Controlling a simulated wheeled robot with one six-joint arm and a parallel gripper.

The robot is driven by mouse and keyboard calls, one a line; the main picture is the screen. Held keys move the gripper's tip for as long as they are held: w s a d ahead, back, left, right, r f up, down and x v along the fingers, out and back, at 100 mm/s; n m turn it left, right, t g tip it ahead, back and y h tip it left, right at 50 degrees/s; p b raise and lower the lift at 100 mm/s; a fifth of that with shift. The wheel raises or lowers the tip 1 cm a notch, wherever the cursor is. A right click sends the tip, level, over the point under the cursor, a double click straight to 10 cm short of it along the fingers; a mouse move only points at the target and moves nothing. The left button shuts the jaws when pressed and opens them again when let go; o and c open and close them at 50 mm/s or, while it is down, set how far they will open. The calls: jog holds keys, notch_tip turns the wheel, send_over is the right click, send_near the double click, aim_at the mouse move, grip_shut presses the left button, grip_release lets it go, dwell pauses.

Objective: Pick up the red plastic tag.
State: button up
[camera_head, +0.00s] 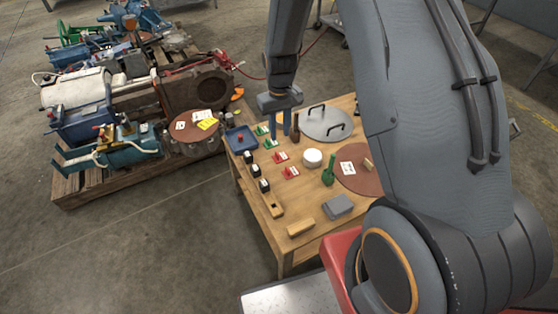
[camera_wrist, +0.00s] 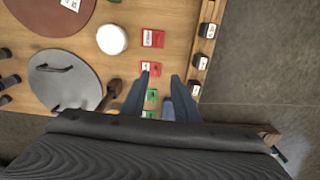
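Two red plastic tags with white labels lie on the wooden table. The nearer one to my fingers in the wrist view (camera_wrist: 152,68) lies just beyond the fingertips, nearer the left finger; it shows in the head view as a red tag (camera_head: 280,157). The other red tag (camera_wrist: 153,38) lies further up the wrist view, beside a white round object (camera_wrist: 112,39); it also shows in the head view (camera_head: 291,172). My gripper (camera_wrist: 160,76) is open and empty, pointing down over the table; it also shows in the head view (camera_head: 279,133). Green tags (camera_wrist: 152,95) lie between and below the fingers.
Black blocks (camera_head: 257,171) stand along a wooden rail at the left edge. A blue tray (camera_head: 233,147) is at the far left corner. A grey lid with handles (camera_head: 325,122), a green object (camera_head: 328,173) and a brown disc (camera_head: 350,181) lie right of the tags.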

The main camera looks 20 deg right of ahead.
jog(key=b, duration=0.1)
send_over(281, 157)
jog(key=a, duration=0.2)
jog(key=f, duration=0.5)
jog(key=s+f, duration=0.1)
jog(key=f, duration=0.1)
jog(key=shift+d+f, duration=0.1)
jog(key=shift+f, duration=0.2)
jog(key=shift+w+f, duration=0.2)
jog(key=shift+f, duration=1.75)
jog(key=shift+w+f, duration=0.2)
jog(key=shift+f, duration=1.7)
grip_shut()
